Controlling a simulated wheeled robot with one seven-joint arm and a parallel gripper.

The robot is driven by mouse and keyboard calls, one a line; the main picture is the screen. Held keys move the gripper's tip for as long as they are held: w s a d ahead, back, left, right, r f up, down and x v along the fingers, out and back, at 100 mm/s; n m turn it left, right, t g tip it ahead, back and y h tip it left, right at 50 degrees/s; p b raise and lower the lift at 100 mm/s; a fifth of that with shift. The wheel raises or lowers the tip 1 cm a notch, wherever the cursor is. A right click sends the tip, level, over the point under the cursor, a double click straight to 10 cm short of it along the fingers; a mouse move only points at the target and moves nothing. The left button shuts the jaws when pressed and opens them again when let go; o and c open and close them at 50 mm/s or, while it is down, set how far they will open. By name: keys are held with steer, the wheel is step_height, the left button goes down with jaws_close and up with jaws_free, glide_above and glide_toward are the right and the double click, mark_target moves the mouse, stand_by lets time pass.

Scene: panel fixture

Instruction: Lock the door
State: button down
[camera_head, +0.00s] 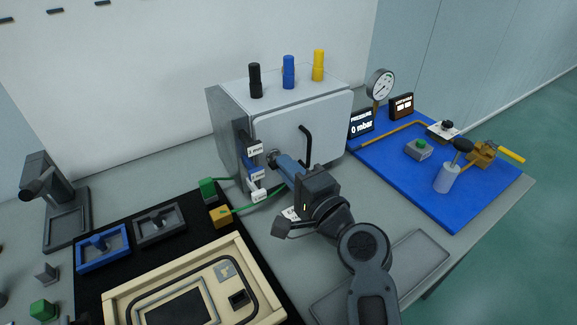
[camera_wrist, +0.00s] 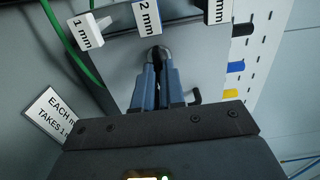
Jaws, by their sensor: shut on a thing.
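A grey metal box (camera_head: 228,140) stands on the bench, and its pale front door (camera_head: 325,120) looks closed. The door has a black bar handle (camera_head: 306,145).
Tags marked in mm (camera_wrist: 147,17) hang beside the door's left edge. Black, blue (camera_head: 288,72) and yellow cylinders stand on the box. A blue board (camera_head: 400,175) with a gauge (camera_head: 380,84) lies right. A cream frame (camera_head: 120,300) and green cable (camera_head: 250,207) are at left.

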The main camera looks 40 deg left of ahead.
stand_by(0.4)
steer(key=c, duration=1.2)
jaws_free()
steer(key=shift+d, duration=0.1)
steer(key=v, duration=0.7)
steer(key=shift+s+d+b, duration=0.1)
steer(key=shift+d+b, duration=0.15)
steer(key=shift+b, duration=0.1)
steer(key=shift+d, duration=0.1)
